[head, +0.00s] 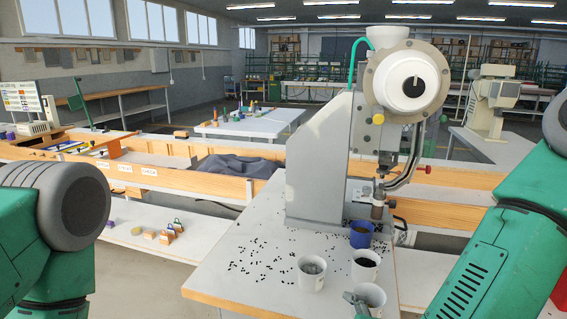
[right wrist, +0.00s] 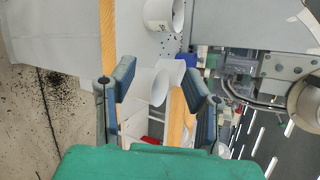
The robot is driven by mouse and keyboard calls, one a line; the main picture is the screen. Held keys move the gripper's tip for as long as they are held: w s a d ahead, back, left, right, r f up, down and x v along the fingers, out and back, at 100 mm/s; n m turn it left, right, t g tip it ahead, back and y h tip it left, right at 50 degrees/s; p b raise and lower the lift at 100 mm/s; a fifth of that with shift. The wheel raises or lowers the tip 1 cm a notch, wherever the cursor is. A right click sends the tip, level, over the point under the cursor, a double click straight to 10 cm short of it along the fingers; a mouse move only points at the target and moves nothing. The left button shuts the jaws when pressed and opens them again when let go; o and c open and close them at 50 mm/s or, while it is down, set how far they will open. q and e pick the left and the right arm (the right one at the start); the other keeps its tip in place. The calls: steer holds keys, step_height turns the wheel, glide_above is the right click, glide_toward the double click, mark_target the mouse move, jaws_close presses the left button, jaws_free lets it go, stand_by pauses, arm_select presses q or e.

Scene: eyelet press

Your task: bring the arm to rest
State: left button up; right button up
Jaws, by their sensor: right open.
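The eyelet press (head: 330,150) stands on the grey table, with its round white-centred head high above the cups. My right arm comes in from the right, and a grey-green tip of my right gripper shows at the bottom of the head view beside the nearest white cup (head: 371,294). In the right wrist view my right gripper (right wrist: 158,76) is open. White cups (right wrist: 150,86) show between and beyond its fingers; I cannot tell how near they are. No object is held in it. My left arm shows at the left edge; its gripper is out of view.
Two more white cups (head: 311,274) (head: 365,266) and a blue cup (head: 361,235) stand below the press. Small black pieces lie scattered on the grey tabletop (head: 235,275). A wooden-edged bench (head: 150,177) with dark cloth (head: 238,165) runs behind.

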steer(key=s+d+f+n+g+b, duration=0.1)
steer(key=s+d+f+n+g, duration=0.1)
steer(key=s+f+n, duration=0.3)
steer(key=s+d+f+n+g, duration=0.1)
steer(key=f+n+g, duration=0.1)
steer(key=f, duration=0.6)
steer(key=s+d+f+n+g+b, duration=0.1)
steer(key=s+d+f+n+g, duration=0.3)
steer(key=s+d+f+n, duration=0.3)
steer(key=s+d+f+n+g+h+b, duration=0.1)
steer(key=s+d+f+n+g+b, duration=0.1)
steer(key=s+d+f+n+g, duration=0.2)
steer(key=s+d+f+n, duration=0.3)
steer(key=s, duration=0.4)
steer(key=shift+s+d+f+h, duration=0.25)
steer(key=shift+s+f+h, duration=0.05)
steer(key=shift+s+f, duration=0.05)
steer(key=shift+w, duration=0.15)
